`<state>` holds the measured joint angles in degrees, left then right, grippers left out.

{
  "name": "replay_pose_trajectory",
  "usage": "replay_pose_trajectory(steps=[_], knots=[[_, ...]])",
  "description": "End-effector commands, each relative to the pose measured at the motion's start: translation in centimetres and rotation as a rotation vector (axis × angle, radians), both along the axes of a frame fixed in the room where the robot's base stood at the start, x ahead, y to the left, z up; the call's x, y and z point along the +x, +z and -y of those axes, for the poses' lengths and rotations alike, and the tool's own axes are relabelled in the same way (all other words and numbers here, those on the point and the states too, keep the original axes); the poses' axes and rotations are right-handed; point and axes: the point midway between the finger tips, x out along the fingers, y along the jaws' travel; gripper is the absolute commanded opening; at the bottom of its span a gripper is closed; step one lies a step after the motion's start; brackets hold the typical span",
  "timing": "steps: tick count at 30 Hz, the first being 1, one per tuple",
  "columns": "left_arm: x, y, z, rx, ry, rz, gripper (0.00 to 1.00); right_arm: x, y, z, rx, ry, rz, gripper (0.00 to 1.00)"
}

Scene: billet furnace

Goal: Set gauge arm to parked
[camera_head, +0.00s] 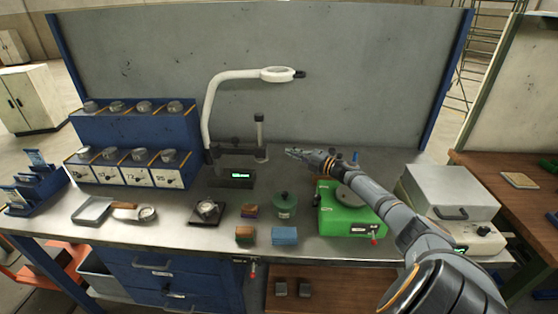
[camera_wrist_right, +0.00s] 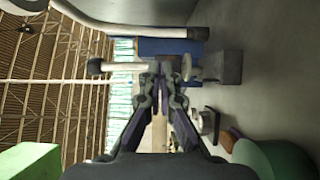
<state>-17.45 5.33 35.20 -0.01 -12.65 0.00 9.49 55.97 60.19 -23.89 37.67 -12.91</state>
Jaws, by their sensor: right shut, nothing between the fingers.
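The gauge appears to be the dark stand (camera_head: 238,153) at the back middle of the bench, with a green-lit display (camera_head: 239,177) in front. An upright pale post with a dark top (camera_head: 259,134) rises at its right end; I take this as the gauge arm. In the right wrist view the post (camera_wrist_right: 125,66) lies sideways just beyond my fingers. My right gripper (camera_head: 291,153) is shut and empty, to the right of the post and pointing left toward it. It also shows in the wrist view (camera_wrist_right: 160,72). Contact cannot be told. My left gripper is out of view.
A white curved magnifier lamp (camera_head: 212,105) stands behind the gauge. A green canister (camera_head: 284,203), coloured blocks (camera_head: 284,235) and a round dial (camera_head: 207,211) stand in front. A green machine (camera_head: 345,214) sits beneath my right arm. A blue rack (camera_head: 130,135) fills the left.

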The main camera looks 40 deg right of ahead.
Motion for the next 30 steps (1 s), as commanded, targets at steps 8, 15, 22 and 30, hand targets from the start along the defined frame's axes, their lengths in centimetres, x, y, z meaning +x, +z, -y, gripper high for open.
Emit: replay_pose_trajectory(steps=[8,15,22,30], knots=[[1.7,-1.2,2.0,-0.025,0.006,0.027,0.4,-1.1,0.0,2.2,0.0,0.001,0.0,0.0],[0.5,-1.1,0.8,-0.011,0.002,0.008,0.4,-1.1,0.1,2.2,0.0,0.001,0.0,0.0],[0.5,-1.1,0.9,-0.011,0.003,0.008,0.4,-1.1,0.1,2.2,0.0,0.001,0.001,0.0],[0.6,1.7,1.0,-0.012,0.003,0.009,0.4,-1.1,3.0,2.2,-0.001,0.001,0.001,0.0]])
